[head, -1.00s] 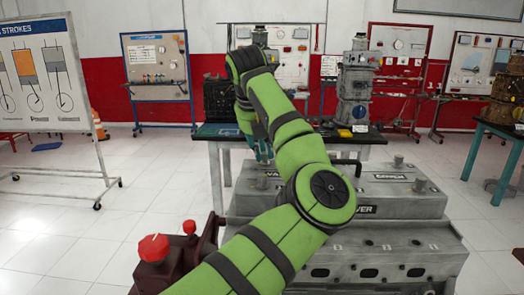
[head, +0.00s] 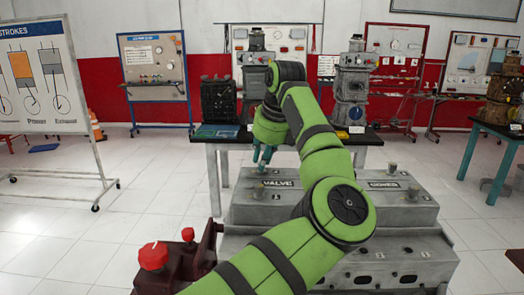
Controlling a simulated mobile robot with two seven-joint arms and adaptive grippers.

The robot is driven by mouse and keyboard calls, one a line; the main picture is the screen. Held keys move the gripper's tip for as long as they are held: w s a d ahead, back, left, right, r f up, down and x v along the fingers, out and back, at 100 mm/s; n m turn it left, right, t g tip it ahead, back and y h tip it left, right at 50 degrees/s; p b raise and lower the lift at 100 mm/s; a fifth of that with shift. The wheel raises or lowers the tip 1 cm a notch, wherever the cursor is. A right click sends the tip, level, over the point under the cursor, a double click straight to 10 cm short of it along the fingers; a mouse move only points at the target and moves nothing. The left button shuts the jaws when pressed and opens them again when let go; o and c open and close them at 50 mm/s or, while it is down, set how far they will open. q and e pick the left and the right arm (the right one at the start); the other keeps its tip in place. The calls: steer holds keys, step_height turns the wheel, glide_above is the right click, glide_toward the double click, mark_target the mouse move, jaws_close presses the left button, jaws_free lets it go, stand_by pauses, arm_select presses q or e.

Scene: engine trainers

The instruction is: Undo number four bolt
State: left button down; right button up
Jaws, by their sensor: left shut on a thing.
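The grey engine block (head: 400,262) stands in front of me with a grey valve cover (head: 345,198) on top, marked VALVE and COVER. Bolt-like studs stick up from the cover: one at its left (head: 259,190), one at its back right (head: 393,168) and one at its right (head: 412,193). I cannot read any bolt numbers. My green left arm reaches across the cover. My left gripper (head: 262,158), with teal fingers, points down above the cover's back left part. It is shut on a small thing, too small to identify. My right gripper is not in view.
A dark red fixture with red knobs (head: 152,256) stands at the front left. Behind the engine is a black-topped table (head: 228,139) with engine models on it. A white poster stand (head: 80,165) is at the left. White floor lies open on both sides.

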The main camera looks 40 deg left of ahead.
arm_select(q)
steer(key=shift+w+a+r+n+g+p, duration=0.15)
steer(key=shift+r+n+g+p, duration=0.15)
steer(key=shift+r+n+p, duration=0.4)
steer(key=n+g+p, duration=0.1)
steer(key=n+p, duration=0.2)
steer(key=n+g+p, duration=0.1)
steer(key=n+p, duration=0.3)
steer(key=n+g+h+p, duration=0.1)
steer(key=n+g+p, duration=0.1)
steer(key=n+p, duration=0.2)
steer(key=shift+w+a+f, duration=0.15)
steer(key=shift+w+a, duration=0.05)
steer(key=shift+w, duration=0.1)
steer(key=shift+f+n+g+h+p, duration=0.15)
steer(key=shift+f+n+h+p, duration=0.1)
steer(key=shift+n+p, duration=0.55)
steer(key=shift+f+n+g+h+p, duration=0.15)
steer(key=shift+n+h+p, duration=0.1)
steer(key=shift+n+p, duration=0.55)
steer(key=shift+f, duration=0.1)
steer(key=c, duration=1.2)
jaws_free()
steer(key=shift+s+a, duration=0.1)
steer(key=shift+s, duration=0.05)
steer(key=shift+d, duration=0.2)
